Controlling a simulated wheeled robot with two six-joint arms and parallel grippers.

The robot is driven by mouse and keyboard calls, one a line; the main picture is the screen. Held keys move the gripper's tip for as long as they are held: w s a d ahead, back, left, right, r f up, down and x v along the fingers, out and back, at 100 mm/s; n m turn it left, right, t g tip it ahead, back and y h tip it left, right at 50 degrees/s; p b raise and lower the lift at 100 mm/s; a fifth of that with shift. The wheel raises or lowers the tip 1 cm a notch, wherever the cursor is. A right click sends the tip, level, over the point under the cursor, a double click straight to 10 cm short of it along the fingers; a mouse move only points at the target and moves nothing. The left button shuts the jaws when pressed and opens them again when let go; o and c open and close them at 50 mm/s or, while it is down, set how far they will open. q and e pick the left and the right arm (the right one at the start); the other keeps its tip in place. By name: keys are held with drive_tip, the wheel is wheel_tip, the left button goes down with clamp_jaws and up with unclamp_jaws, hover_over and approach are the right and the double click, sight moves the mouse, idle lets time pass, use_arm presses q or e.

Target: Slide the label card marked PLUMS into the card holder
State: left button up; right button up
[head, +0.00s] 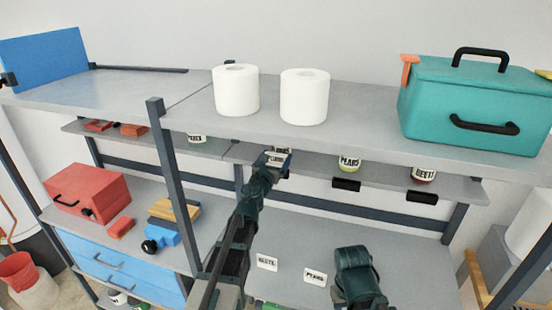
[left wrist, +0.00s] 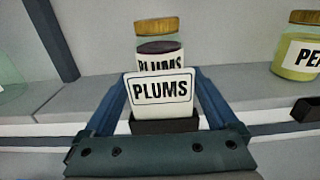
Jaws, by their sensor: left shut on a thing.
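The white PLUMS card (left wrist: 161,90) is upright between the fingers of my left gripper (left wrist: 162,78), which is shut on it. The black card holder (left wrist: 165,127) on the shelf edge shows directly below the card. I cannot tell whether the card's lower edge is inside it. A PLUMS jar (left wrist: 160,42) with a gold lid stands behind the card, its label partly covered. In the head view my left gripper (head: 278,162) is at the lower shelf edge and hides the holder. My right arm shows at lower right, but its gripper fingers do not.
A PEARS jar (head: 349,163) and a BEETS jar (head: 424,175) stand to the right, with empty black holders (head: 346,185) below. BEETS (head: 267,262) and PEARS (head: 315,277) cards lie on the lower surface. The upper shelf (head: 355,120) overhangs the jars.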

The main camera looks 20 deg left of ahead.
use_arm(q)
drive_tip(key=shift+f+b, duration=1.1)
drive_tip(key=shift+f, duration=0.1)
use_arm(e)
drive_tip(key=shift+f, duration=1.15)
use_arm(q)
drive_tip(key=o, duration=1)
drive_tip(key=shift+c, duration=0.2)
drive_tip(key=shift+s, duration=0.1)
